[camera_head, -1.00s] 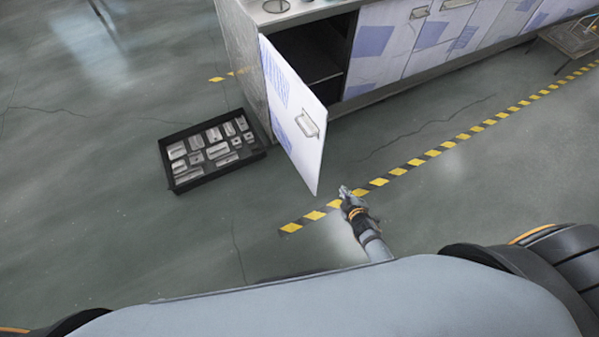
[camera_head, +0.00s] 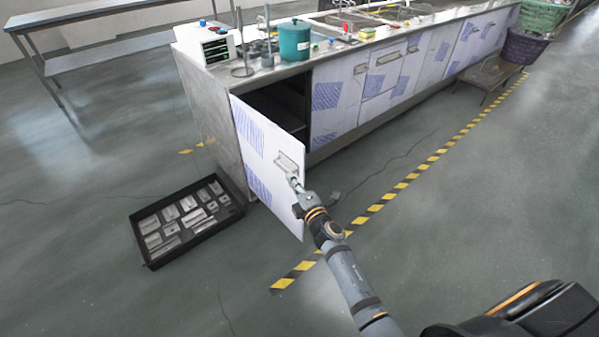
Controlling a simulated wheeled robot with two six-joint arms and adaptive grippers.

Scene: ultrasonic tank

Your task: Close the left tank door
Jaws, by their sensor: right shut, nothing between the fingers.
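The left tank door (camera_head: 262,150) is a white panel with blue hatched patches and a metal handle (camera_head: 287,163). It stands swung open from the left end of the long bench cabinet (camera_head: 208,120), and the dark opening (camera_head: 285,100) shows behind it. My right gripper (camera_head: 291,178) is shut and empty. It is at the outer face of the door, just below the handle; I cannot tell if it touches. My right arm comes up from the lower right. My left gripper is out of view.
A black tray (camera_head: 190,218) of metal blocks lies on the floor left of the door. A green pot (camera_head: 294,40) and other items stand on the bench top. A low stand (camera_head: 490,75) is at the far right. The floor in front, with a yellow-black stripe (camera_head: 400,186), is mostly clear.

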